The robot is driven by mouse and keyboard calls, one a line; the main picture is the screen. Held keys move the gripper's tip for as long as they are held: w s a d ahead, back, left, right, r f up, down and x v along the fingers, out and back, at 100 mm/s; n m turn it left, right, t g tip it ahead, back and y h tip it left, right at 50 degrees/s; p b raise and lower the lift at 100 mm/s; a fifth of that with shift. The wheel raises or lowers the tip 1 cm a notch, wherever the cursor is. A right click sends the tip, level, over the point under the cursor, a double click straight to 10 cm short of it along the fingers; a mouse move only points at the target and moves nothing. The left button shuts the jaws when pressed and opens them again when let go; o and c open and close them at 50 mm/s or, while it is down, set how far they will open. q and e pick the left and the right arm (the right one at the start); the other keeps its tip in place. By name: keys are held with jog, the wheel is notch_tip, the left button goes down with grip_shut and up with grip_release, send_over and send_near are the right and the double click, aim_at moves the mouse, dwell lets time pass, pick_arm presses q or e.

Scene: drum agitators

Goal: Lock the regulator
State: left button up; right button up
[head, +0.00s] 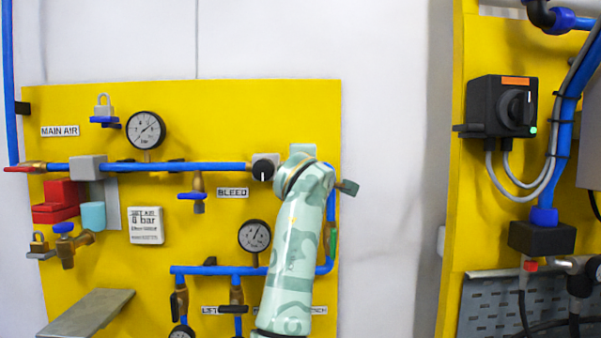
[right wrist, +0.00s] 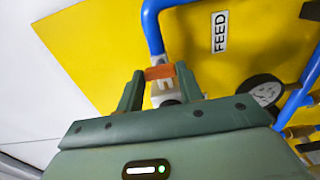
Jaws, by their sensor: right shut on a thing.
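My right gripper (right wrist: 158,80) is shut on a small orange piece (right wrist: 160,72) in the right wrist view. A white fitting (right wrist: 165,93), partly hidden, sits just behind the orange piece, below a blue pipe. I cannot tell for sure whether this fitting is the regulator. In the head view my right arm (head: 295,240) covers the right side of the yellow panel and hides what the gripper holds. A black round knob (head: 263,168) on a light body shows just left of my arm, at the end of the blue pipe. My left gripper is not in view.
A grey shelf (head: 86,312) juts out at lower left. A black switch box (head: 500,106) is on the right panel.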

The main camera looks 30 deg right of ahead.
jog(key=shift+f, duration=0.1)
jog(key=o, duration=1)
jog(key=v, duration=1.6)
jog(key=shift+s, duration=0.15)
